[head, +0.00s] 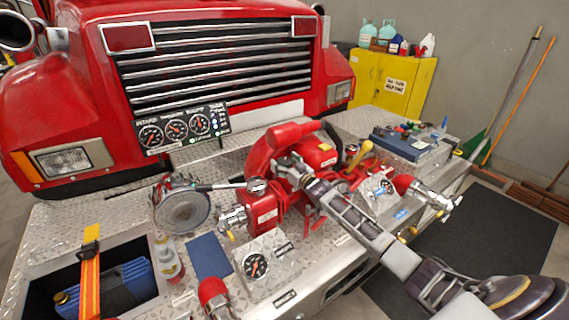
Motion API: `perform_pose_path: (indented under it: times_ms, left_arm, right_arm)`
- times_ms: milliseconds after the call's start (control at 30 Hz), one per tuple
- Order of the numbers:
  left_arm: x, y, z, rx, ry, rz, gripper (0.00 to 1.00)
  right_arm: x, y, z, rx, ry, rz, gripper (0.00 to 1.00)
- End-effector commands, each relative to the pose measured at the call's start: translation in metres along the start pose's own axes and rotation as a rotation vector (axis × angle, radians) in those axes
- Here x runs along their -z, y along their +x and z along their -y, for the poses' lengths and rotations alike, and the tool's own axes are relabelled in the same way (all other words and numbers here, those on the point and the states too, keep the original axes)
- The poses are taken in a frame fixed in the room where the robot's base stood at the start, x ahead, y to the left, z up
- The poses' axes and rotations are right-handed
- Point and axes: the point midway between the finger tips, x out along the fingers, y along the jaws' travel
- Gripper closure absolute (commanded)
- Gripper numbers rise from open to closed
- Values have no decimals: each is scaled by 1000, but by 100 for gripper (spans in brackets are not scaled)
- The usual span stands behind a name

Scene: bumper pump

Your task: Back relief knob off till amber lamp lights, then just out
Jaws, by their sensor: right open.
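My right gripper (290,172) reaches in from the lower right, over the red pump (262,212) on the bumper. It is open, with its fingers by the pump's red curved housing. I cannot tell whether they touch anything. The relief knob cannot be made out; the gripper and arm cover part of the pump. The gauge panel (180,129) stands behind the pump, with several dials and small indicators at its right side. A green light (193,140) shows at its lower edge. I see no clearly amber lamp. My left gripper is not in view.
A separate gauge (256,265) sits in front of the pump. Red-capped fittings (214,292), a round metal disc (182,208) and a yellow-handled lever (361,156) crowd the diamond-plate bumper (130,212). An open bin with a blue item (128,285) is at left.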

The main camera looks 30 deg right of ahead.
Motion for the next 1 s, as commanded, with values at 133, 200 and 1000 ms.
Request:
perform_pose_path:
  times_ms: [133,200,1000]
  left_arm:
    - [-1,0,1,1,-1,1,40]
    - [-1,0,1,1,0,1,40]
    - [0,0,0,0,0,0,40]
  right_arm:
    - [0,-1,0,-1,0,1,20]
    - [-1,-2,0,0,0,1,20]
    - [-2,-48,0,0,1,2,20]
